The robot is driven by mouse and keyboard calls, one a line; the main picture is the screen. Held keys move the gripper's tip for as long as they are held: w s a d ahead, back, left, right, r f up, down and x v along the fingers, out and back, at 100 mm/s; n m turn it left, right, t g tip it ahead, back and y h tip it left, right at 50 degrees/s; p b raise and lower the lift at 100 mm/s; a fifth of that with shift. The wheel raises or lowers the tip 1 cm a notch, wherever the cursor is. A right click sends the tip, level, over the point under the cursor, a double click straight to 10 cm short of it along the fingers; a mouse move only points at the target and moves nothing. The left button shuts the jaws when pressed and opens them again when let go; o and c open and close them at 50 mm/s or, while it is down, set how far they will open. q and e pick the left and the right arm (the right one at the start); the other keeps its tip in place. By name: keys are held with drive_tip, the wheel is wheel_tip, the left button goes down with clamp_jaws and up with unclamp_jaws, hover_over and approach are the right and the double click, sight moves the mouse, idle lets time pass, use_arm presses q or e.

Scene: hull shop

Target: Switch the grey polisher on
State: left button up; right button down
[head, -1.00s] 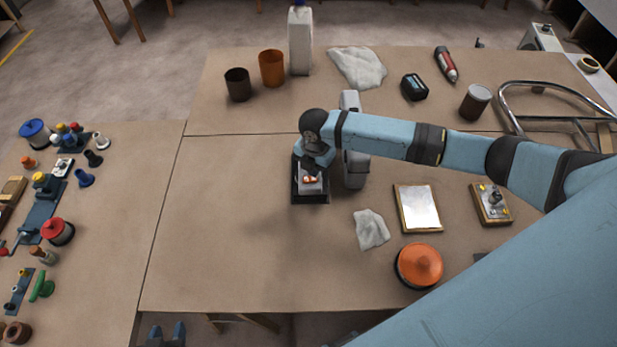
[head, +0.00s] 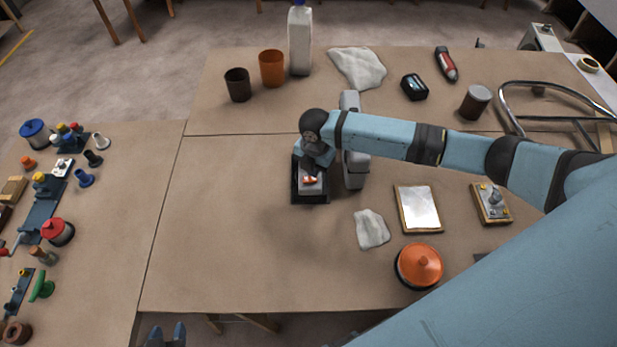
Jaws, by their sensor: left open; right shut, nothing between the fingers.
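The grey polisher (head: 356,172) lies mid-table, partly hidden behind my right arm. Just left of it is a grey switch box on a black base (head: 311,197), with an orange-red rocker (head: 310,181) on top. I cannot tell whether the box is joined to the polisher. My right gripper (head: 312,172) is shut and empty, pointing down at the rocker's far edge; whether it touches is too small to tell. My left gripper (head: 166,335) is open and empty at the bottom edge, in front of the table.
A white cloth (head: 371,229), a framed plate (head: 418,209), an orange round pad (head: 419,265) and a small switch panel (head: 491,203) lie to the right. Cups (head: 271,68) and a white bottle (head: 300,42) stand behind.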

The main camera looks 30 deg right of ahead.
use_arm(q)
drive_tip(key=shift+f+b, duration=0.55)
use_arm(e)
drive_tip(key=shift+f, duration=1.4)
idle(0.4)
drive_tip(key=shift+r+p, duration=1.1)
drive_tip(key=shift+p, duration=0.05)
wheel_tip(320, 180, up, 2)
drive_tip(key=shift+r+p, duration=0.1)
drive_tip(key=shift+p, duration=0.9)
drive_tip(key=shift+r+p, duration=0.5)
drive_tip(key=shift+p, duration=0.05)
drive_tip(key=shift+r+p, duration=0.5)
drive_tip(key=shift+r, duration=0.35)
use_arm(q)
drive_tip(key=shift+n, duration=0.3)
drive_tip(key=r, duration=0.4)
drive_tip(key=shift+s+a+r, duration=0.2)
drive_tip(key=shift+a+r, duration=0.05)
drive_tip(key=shift+r, duration=0.1)
